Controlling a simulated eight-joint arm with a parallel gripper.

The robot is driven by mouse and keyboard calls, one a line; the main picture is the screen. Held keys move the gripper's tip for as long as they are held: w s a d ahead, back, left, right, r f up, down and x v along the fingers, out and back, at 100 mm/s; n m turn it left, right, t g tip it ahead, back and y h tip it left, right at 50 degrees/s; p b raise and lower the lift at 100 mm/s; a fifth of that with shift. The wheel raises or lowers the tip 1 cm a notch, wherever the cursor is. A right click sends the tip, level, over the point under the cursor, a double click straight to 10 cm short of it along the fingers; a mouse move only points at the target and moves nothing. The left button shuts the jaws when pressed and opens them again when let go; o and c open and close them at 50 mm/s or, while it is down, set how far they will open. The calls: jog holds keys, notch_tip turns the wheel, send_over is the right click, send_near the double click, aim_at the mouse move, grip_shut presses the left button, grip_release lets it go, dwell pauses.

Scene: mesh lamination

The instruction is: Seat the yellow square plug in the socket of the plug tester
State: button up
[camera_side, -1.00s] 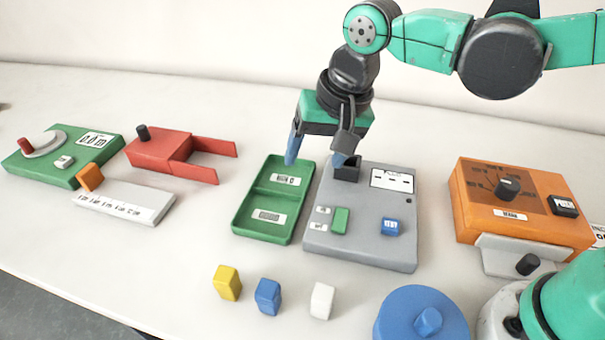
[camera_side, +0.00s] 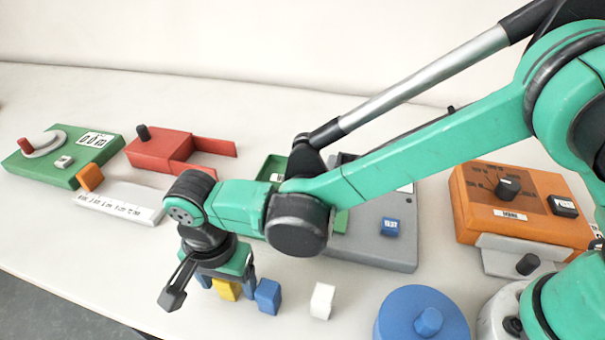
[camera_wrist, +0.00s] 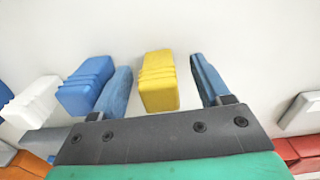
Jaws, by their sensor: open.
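The yellow square plug (camera_side: 227,291) stands on the table, partly hidden under my gripper (camera_side: 226,283) in the side view. In the wrist view the yellow plug (camera_wrist: 158,88) sits between the two blue fingers of my gripper (camera_wrist: 161,84). The gripper is open, with a gap on each side of the plug. The plug tester, a grey box (camera_side: 372,245) with a blue button, lies behind and to the right. My arm crosses over it and hides most of its top, including the socket.
A blue plug (camera_side: 268,296) stands close beside the yellow one, and the left finger in the wrist view is between them. A white plug (camera_side: 322,301) stands further right. A green tray (camera_side: 272,168) is mostly hidden by my arm. A blue round object (camera_side: 400,318) is at the front.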

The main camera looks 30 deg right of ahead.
jog(key=shift+f, duration=0.2)
grip_shut()
jog(key=shift+r, duration=0.15)
